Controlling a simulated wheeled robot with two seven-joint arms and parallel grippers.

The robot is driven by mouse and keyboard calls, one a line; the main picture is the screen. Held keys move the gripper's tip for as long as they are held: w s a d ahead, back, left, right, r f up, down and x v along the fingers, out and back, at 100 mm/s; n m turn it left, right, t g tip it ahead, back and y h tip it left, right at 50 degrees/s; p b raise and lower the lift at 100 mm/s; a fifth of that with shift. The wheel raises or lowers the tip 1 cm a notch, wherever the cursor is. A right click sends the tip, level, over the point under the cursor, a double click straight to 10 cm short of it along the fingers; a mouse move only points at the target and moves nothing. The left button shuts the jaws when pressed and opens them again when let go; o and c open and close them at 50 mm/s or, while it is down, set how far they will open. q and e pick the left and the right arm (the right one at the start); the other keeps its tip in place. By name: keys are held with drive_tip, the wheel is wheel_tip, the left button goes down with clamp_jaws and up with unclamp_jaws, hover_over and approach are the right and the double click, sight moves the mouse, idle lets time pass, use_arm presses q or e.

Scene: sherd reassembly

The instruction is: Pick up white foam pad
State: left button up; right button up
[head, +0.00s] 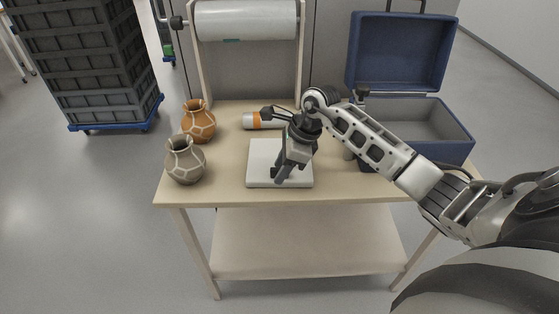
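The white foam pad (262,165) lies flat near the front middle of the wooden table. My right gripper (280,175) comes in from the right and is over the pad, covering part of its right half. Its fingers point down toward the pad's surface. I cannot tell whether they touch the pad, or whether they are open or shut. My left gripper is not in view.
Two mended pots, one grey-brown (185,163) and one orange (198,124), stand at the table's left. An orange-and-white cylinder (251,121) lies behind the pad. An open blue case (440,146) is at the right. A white roll (246,20) hangs at the back.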

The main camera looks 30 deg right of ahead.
clamp_jaws()
drive_tip(key=shift+r, duration=0.15)
